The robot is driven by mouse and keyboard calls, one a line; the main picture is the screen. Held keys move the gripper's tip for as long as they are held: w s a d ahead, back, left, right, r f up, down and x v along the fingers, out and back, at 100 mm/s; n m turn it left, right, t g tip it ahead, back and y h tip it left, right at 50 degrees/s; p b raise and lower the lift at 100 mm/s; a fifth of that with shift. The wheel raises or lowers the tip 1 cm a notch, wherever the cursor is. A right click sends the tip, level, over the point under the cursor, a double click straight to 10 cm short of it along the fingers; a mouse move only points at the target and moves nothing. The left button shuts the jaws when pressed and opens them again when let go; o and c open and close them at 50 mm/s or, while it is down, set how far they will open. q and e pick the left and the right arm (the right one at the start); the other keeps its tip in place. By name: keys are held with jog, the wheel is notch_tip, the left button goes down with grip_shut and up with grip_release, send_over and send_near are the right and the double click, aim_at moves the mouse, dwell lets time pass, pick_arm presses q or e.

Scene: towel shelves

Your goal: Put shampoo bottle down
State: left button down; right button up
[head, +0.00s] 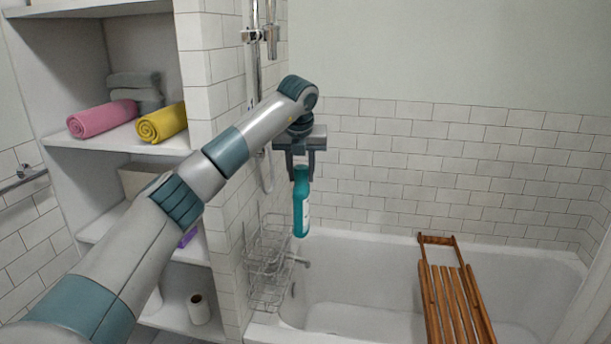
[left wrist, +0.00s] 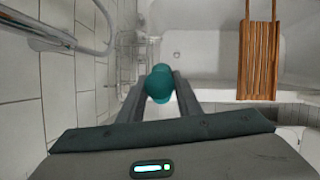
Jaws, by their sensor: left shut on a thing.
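A teal shampoo bottle (head: 301,208) with a pale label hangs nearly upright in my left gripper (head: 300,166). The gripper points down and its fingers are shut around the bottle's top. In the left wrist view the bottle's teal top (left wrist: 159,84) sits between the two fingers (left wrist: 160,95). The bottle is in the air, to the right of the wire rack and above the bathtub's left end, touching no surface that I can see. My right gripper is not in view.
A wire rack (head: 268,262) hangs by the tiled wall. The white bathtub (head: 345,318) has a wooden slatted tray (head: 452,300) across its right part. Shelves at left hold a pink towel (head: 102,118) and a yellow towel (head: 161,123). A shower pipe (head: 254,60) runs up the wall.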

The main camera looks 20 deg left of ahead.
pick_arm(q)
jog(key=shift+s+d+f+m, duration=0.15)
jog(key=shift+d+m, duration=0.2)
jog(key=shift+m, duration=0.15)
jog(key=s+d+f+m+g+h, duration=0.25)
jog(key=s+d+f+m, duration=0.35)
jog(key=m, duration=0.5)
jog(key=s+d+f+m+g+h, duration=0.2)
jog(key=s+d+f+m+h, duration=0.2)
jog(key=s+d+m, duration=0.45)
jog(key=s+f+m+g+y, duration=0.2)
jog(key=s+f+m, duration=0.2)
jog(key=s+m, duration=0.6)
jog(key=s+d+f+m+g+y, duration=0.1)
jog(key=s+f+m+g+y, duration=0.1)
jog(key=s+m, duration=0.8)
jog(key=shift+s+d+f+y, duration=0.3)
jog(key=shift+f+y, duration=0.15)
jog(key=shift+f, duration=0.5)
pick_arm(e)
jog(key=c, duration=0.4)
pick_arm(q)
jog(key=shift+w+d, duration=0.1)
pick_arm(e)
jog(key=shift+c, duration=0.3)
